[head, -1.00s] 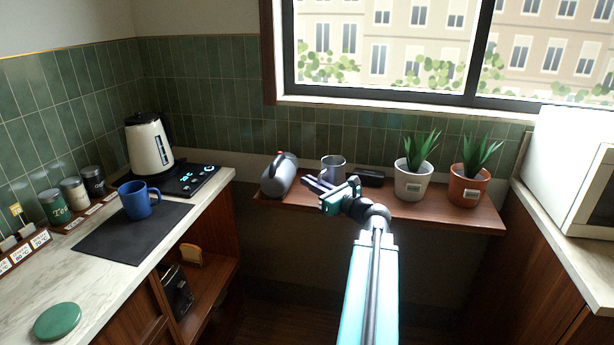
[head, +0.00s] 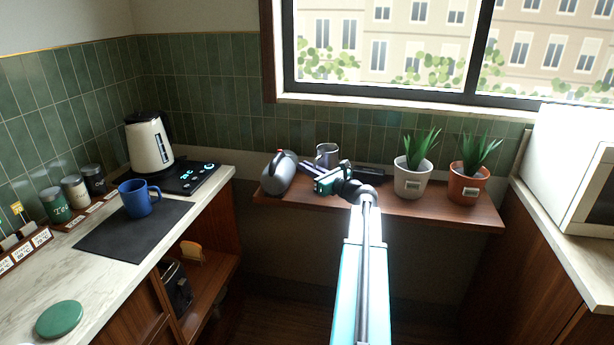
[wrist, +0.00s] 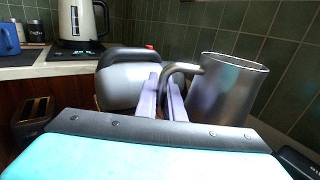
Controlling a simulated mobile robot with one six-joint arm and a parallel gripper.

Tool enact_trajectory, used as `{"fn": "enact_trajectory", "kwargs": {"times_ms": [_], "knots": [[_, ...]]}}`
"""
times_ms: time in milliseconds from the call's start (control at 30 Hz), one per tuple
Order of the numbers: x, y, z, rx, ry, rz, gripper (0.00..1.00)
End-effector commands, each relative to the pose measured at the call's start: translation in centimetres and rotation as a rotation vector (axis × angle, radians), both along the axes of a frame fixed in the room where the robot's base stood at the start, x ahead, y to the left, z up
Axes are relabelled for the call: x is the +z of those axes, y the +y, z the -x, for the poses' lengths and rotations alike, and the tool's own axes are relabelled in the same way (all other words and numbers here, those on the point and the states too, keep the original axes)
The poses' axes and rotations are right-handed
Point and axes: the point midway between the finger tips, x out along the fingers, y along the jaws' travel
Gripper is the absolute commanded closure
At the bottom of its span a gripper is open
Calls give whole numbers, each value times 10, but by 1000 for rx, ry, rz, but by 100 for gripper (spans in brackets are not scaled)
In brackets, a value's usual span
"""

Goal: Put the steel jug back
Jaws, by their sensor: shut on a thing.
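The steel jug (head: 327,153) is a plain grey metal cup shape with a side handle, above or on the wall shelf under the window. In the wrist view the jug (wrist: 226,92) stands nearly upright, slightly tilted, on the right, its handle reaching left to the fingers. My gripper (head: 311,169) is shut on that handle; the fingers also show in the wrist view (wrist: 163,88). The jug's base is hidden behind my gripper, so I cannot tell whether it clears the shelf.
A dark flat object (head: 370,171) and potted plants (head: 413,184) are to the right. The left counter holds a kettle (head: 149,145), a dark mat and a blue mug (head: 136,200).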

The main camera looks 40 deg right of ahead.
Motion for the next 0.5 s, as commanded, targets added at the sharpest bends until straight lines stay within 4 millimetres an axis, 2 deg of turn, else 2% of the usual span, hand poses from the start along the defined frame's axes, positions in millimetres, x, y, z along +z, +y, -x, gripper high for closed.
{"fn": "enact_trajectory", "kwargs": {"times_ms": [167, 500], "knots": [[0, -6, -8, 1, -1, 1, 100], [0, -6, -9, 1, -2, 2, 100]]}}
